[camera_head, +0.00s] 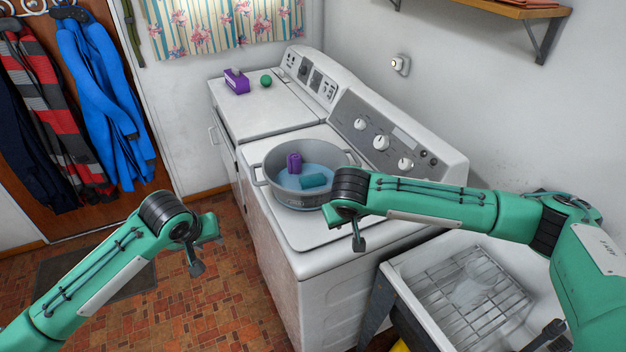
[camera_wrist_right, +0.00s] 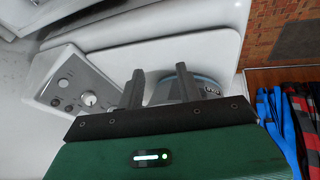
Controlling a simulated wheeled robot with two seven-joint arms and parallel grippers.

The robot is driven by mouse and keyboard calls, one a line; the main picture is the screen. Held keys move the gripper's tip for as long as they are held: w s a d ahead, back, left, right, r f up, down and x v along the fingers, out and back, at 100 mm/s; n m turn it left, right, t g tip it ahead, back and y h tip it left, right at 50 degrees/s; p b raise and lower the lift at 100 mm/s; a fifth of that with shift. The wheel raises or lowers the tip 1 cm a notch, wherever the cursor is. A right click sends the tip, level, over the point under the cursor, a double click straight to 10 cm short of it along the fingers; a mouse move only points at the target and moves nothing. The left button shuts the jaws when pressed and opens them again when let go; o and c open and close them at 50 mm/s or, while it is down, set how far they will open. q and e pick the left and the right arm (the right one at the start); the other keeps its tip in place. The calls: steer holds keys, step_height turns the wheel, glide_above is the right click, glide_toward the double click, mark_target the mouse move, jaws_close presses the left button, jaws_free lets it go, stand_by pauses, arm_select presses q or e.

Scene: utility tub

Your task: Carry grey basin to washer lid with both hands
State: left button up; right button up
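The grey basin (camera_head: 290,203) stands upright on the white washer lid (camera_head: 315,232). It holds bluish water, a purple item (camera_head: 294,163) and a teal item (camera_head: 312,181). My left gripper (camera_head: 207,253) is open and empty, above the floor left of the washer. My right gripper (camera_head: 348,232) is near the basin's front right, apparently above the lid. The right wrist view shows its two fingers apart with nothing gripped, and part of the basin (camera_wrist_right: 208,82) beyond them.
A second white machine (camera_head: 255,108) behind carries a purple box (camera_head: 236,82) and a green ball (camera_head: 266,79). The control panel (camera_head: 385,138) rises behind the lid. A utility tub with a wire rack (camera_head: 465,300) is at front right. Coats hang at left. Tiled floor is open before the washer.

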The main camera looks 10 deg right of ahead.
arm_select(q)
steer(key=shift+w+d+f, duration=0.15)
steer(key=shift+w, duration=0.15)
arm_select(e)
steer(key=w+v, duration=0.1)
steer(key=v, duration=0.9)
steer(key=shift+d+r, duration=0.2)
steer(key=shift+r, duration=0.35)
arm_select(q)
steer(key=shift+s, duration=0.1)
arm_select(e)
steer(key=shift+s, duration=0.25)
